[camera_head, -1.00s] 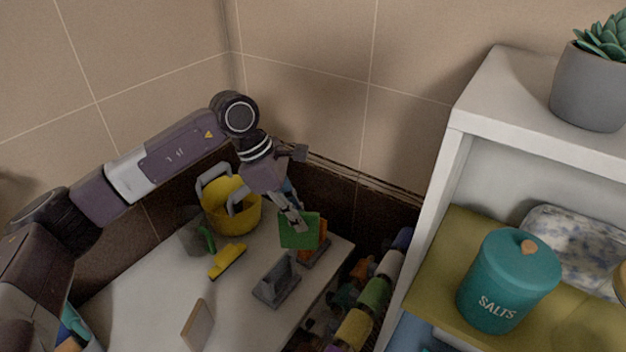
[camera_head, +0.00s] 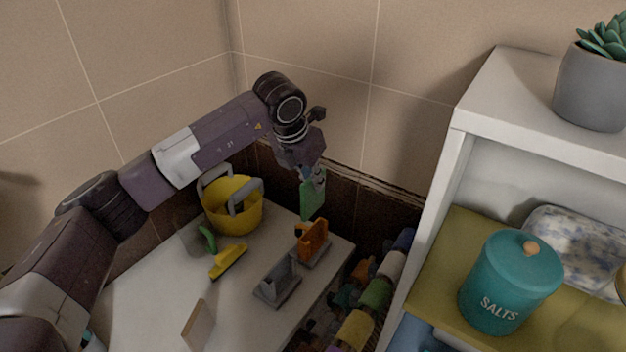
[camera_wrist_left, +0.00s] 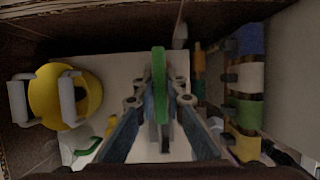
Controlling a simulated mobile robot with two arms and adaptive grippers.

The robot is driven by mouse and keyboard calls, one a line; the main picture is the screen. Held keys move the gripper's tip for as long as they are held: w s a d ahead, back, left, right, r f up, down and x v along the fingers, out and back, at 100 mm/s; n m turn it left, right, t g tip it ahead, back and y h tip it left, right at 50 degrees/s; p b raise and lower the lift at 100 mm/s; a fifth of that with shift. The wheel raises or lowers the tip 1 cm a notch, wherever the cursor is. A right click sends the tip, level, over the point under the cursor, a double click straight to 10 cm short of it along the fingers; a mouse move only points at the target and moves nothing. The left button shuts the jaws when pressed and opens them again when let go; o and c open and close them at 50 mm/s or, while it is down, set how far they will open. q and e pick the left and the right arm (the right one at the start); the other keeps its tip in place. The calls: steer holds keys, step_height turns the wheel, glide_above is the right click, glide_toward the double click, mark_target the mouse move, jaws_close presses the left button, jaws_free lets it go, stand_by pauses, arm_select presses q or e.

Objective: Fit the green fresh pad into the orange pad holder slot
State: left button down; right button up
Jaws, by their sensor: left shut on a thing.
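The green fresh pad (camera_head: 312,199) hangs upright in my left gripper (camera_head: 318,178), which is shut on it. In the left wrist view the pad (camera_wrist_left: 159,85) shows edge-on between the fingers of the gripper (camera_wrist_left: 160,100). The orange pad holder (camera_head: 311,240) stands on the white table top, on a grey base. The pad is above the holder and apart from it in the head view. In the left wrist view the holder cannot be made out clearly. My right gripper is not in view.
A grey holder (camera_head: 278,284) stands in front of the orange one. A yellow bucket (camera_head: 232,207), a yellow brush (camera_head: 228,262) and a tan board (camera_head: 198,325) are on the table (camera_head: 150,302). Rolled towels (camera_head: 375,294) lie to the right, beside a white shelf (camera_head: 455,150) with a teal jar (camera_head: 508,283).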

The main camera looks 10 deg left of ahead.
mark_target(313, 212)
arm_select(q)
steer(key=shift+f+b, duration=0.15)
steer(key=shift+b, duration=0.3)
steer(key=shift+f+b, duration=2.1)
steer(key=shift+f, duration=0.65)
steer(key=shift+b, duration=0.55)
steer(key=shift+f+b, duration=1.4)
steer(key=shift+f, duration=0.4)
steer(key=shift+f, duration=0.1)
steer(key=shift+f+b, duration=0.35)
steer(key=shift+f, duration=0.1)
